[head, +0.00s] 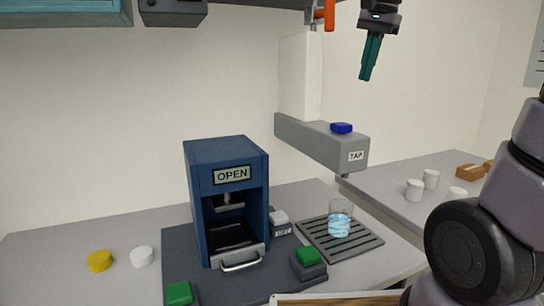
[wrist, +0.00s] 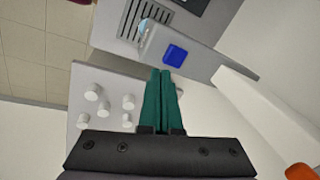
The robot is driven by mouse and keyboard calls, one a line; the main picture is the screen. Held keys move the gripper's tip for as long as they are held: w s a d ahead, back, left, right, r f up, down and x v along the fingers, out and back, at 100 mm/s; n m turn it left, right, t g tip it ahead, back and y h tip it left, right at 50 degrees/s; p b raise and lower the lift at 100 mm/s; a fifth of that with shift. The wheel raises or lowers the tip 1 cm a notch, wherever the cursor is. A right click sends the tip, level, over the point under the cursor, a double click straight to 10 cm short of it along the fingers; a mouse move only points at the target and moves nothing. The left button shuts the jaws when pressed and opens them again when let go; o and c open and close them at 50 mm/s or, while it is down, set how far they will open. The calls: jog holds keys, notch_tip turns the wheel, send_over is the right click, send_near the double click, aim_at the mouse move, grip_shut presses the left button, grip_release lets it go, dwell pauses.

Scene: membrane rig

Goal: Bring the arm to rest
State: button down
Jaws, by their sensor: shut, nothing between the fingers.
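My gripper (head: 370,57) hangs in the air at the upper right of the head view, its teal fingers pointing down and together. In the wrist view the two teal fingers (wrist: 162,100) lie side by side with nothing between them. It is above and to the right of the grey tap block (head: 322,142) with a blue button (head: 341,128), apart from it. The blue button also shows in the wrist view (wrist: 175,55). Part of my arm fills the right side of the head view.
A blue machine (head: 227,195) reading OPEN stands on the bench. A glass with blue liquid (head: 339,222) sits on the drain grate (head: 318,243) below the tap. White jars (head: 414,190) stand on the right bench. An orange part (head: 329,14) hangs near my gripper.

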jog(key=s+d+f+n+t, duration=0.2)
jog(key=s+f+n+t, duration=0.2)
jog(key=s, duration=0.7)
jog(key=shift+s+f+n+t+y, duration=0.35)
jog(key=shift+f+n, duration=0.35)
jog(key=shift+f, duration=0.7)
